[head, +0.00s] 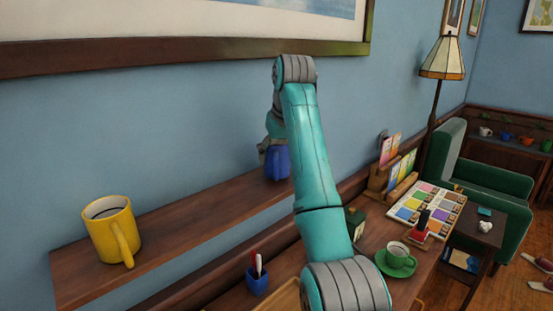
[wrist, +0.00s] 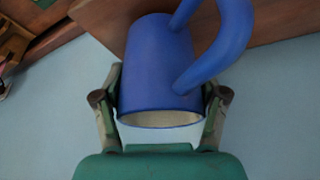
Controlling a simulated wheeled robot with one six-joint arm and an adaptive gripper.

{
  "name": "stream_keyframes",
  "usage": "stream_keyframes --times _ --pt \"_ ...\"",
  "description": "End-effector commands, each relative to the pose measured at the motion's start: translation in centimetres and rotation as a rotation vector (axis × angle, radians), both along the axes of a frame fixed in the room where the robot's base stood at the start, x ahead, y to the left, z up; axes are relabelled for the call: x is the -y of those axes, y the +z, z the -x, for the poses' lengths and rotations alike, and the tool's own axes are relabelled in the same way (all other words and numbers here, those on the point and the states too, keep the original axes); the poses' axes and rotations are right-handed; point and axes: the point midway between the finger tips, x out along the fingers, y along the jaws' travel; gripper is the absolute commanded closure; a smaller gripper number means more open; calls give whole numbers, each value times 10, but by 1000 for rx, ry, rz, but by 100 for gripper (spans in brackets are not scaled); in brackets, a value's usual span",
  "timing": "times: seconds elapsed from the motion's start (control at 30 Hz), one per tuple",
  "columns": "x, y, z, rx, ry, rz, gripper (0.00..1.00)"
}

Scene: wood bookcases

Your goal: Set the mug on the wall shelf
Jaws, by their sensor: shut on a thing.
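A blue mug (wrist: 160,70) is between the fingers of my gripper (wrist: 160,112) in the wrist view. The fingers are shut on its sides near the pale-lined rim, which faces the gripper. Its handle points to the upper right of that view. In the head view the blue mug (head: 278,163) is at the wooden wall shelf (head: 190,220), towards its far right end. My gripper (head: 264,150) is partly hidden behind my arm there. The shelf also shows at the top of the wrist view (wrist: 270,22), behind the mug. I cannot tell whether the mug's base touches it.
A yellow mug (head: 112,232) stands on the shelf's left end. Bare shelf lies between the two mugs. A picture frame (head: 180,58) hangs above. Below right, a desk holds a blue pen cup (head: 257,280), a green cup (head: 397,256) and a colour chart (head: 430,207).

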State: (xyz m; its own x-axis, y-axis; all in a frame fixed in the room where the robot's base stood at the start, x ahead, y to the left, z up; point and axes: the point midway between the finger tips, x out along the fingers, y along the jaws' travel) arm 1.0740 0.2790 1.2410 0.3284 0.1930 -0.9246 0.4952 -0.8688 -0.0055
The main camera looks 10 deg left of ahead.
Motion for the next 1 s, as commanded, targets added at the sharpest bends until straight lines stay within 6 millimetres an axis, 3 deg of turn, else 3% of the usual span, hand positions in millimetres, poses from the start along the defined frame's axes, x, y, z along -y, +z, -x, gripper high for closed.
stream_keyframes --times 0.1,0.43,0.47,0.53,0.57,1.0 --pt "0 -11 2 2 1 -1 95" --pt "0 -14 2 1 1 0 95" --pt "0 -14 2 1 1 0 26" --pt "0 -14 2 1 1 0 8" --pt "0 -14 2 1 1 0 3" --pt "0 -8 2 1 1 0 3"
